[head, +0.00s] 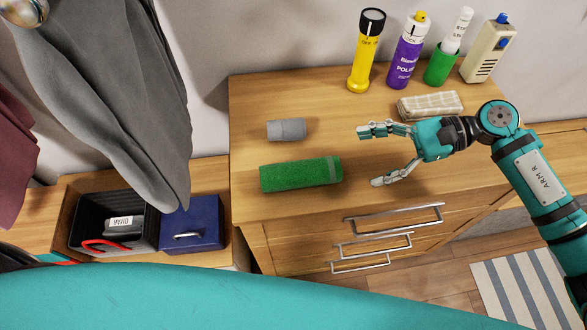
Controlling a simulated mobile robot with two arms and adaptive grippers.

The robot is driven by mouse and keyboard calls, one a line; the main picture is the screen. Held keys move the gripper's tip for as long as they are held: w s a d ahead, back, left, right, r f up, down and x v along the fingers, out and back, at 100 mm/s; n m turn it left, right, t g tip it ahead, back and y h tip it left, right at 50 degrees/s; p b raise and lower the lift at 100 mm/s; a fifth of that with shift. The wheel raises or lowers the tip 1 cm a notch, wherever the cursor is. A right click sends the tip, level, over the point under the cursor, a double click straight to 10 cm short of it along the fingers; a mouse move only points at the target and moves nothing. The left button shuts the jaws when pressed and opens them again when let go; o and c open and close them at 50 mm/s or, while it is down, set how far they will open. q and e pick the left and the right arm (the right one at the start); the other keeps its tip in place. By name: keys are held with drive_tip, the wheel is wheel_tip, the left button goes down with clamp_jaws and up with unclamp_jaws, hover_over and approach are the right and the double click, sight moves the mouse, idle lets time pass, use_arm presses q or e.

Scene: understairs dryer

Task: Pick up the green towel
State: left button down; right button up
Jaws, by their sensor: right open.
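The green towel (300,174) is rolled up and lies lengthwise on top of the wooden dresser, near its front edge. A paler band shows near its right end. My right gripper (377,157) is over the dresser top, to the right of the towel. Its fingers are spread and point left, with a gap between them and the towel. Nothing is between the fingers. My left gripper does not show in the head view.
A small grey roll (287,129) lies behind the towel. A beige checked cloth (430,105) is folded behind my right gripper. A yellow flashlight (366,52), a purple polish can (407,55) and other bottles stand along the wall. Drawer handles (393,219) stick out in front.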

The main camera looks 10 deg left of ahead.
sight(304, 172)
drive_tip(key=x, duration=0.2)
drive_tip(key=p+x, duration=0.1)
drive_tip(key=x, duration=0.1)
drive_tip(key=shift+r, duration=0.25)
drive_tip(key=p+x, duration=0.1)
drive_tip(key=x, duration=0.3)
drive_tip(key=shift+s+a+f+p, duration=0.1)
drive_tip(key=shift+a+p, duration=0.15)
drive_tip(key=shift+p, duration=0.05)
drive_tip(key=shift+a+f, duration=0.2)
drive_tip(key=shift+s+a, duration=0.1)
drive_tip(key=shift+a, duration=0.05)
drive_tip(key=p+x, duration=0.3)
drive_tip(key=x, duration=0.1)
drive_tip(key=shift+a+f, duration=0.1)
drive_tip(key=shift+a, duration=0.15)
drive_tip(key=shift+a+f, duration=0.2)
drive_tip(key=shift+a, duration=0.05)
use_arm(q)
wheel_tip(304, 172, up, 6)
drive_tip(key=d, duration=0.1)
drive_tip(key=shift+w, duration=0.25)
use_arm(e)
drive_tip(key=shift+d, duration=0.1)
drive_tip(key=shift+c, duration=0.3)
